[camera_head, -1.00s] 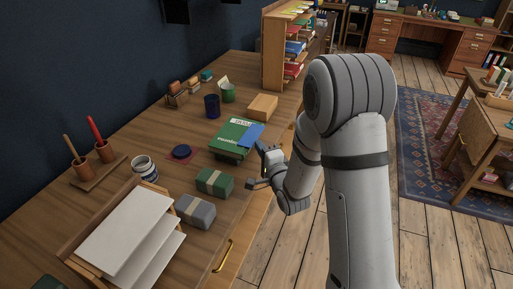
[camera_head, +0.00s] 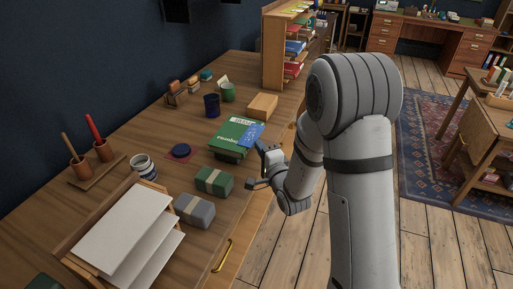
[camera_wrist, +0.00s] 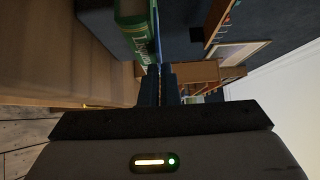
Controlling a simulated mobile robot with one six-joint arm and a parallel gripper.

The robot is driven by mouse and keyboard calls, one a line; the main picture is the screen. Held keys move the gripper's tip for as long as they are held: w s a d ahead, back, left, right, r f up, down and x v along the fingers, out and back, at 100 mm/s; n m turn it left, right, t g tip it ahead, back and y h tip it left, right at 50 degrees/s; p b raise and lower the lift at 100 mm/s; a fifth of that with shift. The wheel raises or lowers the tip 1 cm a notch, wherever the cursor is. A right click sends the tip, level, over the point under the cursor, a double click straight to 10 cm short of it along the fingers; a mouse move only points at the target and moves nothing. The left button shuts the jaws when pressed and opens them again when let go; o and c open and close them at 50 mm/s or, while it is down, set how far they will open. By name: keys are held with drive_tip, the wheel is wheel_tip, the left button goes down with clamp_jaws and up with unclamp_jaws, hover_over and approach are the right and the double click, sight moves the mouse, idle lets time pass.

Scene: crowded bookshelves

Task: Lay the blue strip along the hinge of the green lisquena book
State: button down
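The green book (camera_head: 234,136) lies on the desk in the head view, with white lettering on it. A blue piece (camera_head: 257,131), which looks like the blue strip, shows at the book's right side. I cannot tell whether it lies along the hinge. My gripper (camera_head: 259,148) is just right of the book, close to the blue piece. The wrist view shows the green book (camera_wrist: 133,18) with part of its lettering at the upper left. There my gripper's dark fingers (camera_wrist: 160,78) are close together with a narrow gap.
A green box (camera_head: 214,181) and a grey box (camera_head: 194,210) stand in front of the book. A tan box (camera_head: 262,106), a dark blue cup (camera_head: 211,105) and a green cup (camera_head: 228,92) stand behind it. A paper tray (camera_head: 130,225) fills the near end.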

drive_tip(key=c, duration=1.6)
unclamp_jaws()
drive_tip(key=shift+b+v, duration=1)
drive_tip(key=shift+v, duration=2.15)
